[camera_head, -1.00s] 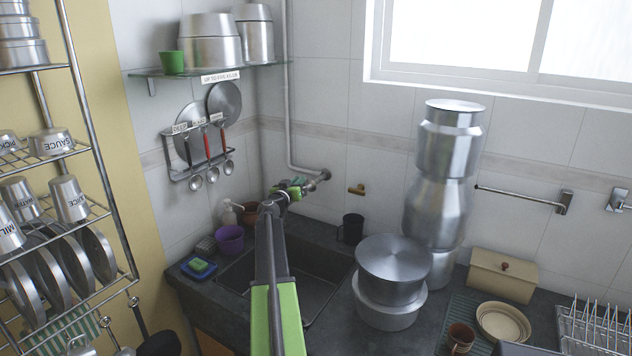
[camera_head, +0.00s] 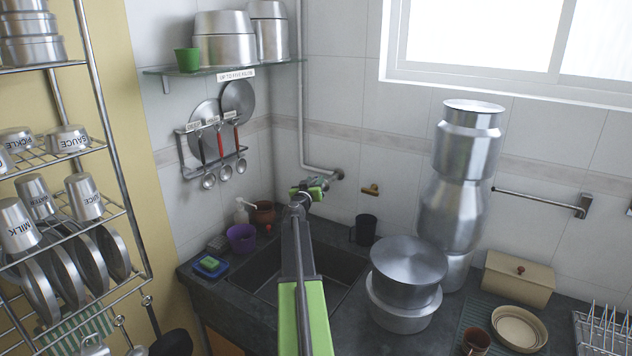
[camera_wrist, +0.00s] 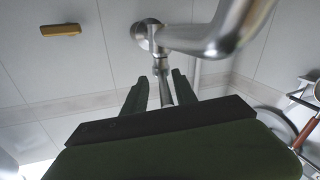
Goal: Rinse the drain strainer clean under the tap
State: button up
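My gripper (camera_head: 312,188) is at the end of my outstretched arm, above the sink (camera_head: 262,287) and close to the wall pipe. In the wrist view its two dark green fingers (camera_wrist: 160,92) stand apart. A thin metal stem shows in the gap between them; I cannot tell whether they touch it. The stem hangs from a steel tap fitting (camera_wrist: 147,36), and a thick bent pipe (camera_wrist: 215,35) runs from it to the upper right. In the head view the wall end of the tap (camera_head: 338,174) is just right of my gripper. I cannot make out the drain strainer.
A purple pot (camera_head: 242,238), a sponge on a blue tray (camera_head: 209,267) and a soap bottle (camera_head: 241,214) stand left of the sink. A black cup (camera_head: 366,230) and stacked steel canisters (camera_head: 455,205) stand right. A brass fitting (camera_head: 371,190) juts from the wall.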

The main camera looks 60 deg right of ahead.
jog(key=shift+a, duration=0.1)
jog(key=shift+s+a, duration=0.1)
jog(key=shift+a, duration=0.2)
jog(key=v, duration=1.6)
jog(key=shift+a, duration=0.3)
jog(key=shift+s, duration=0.1)
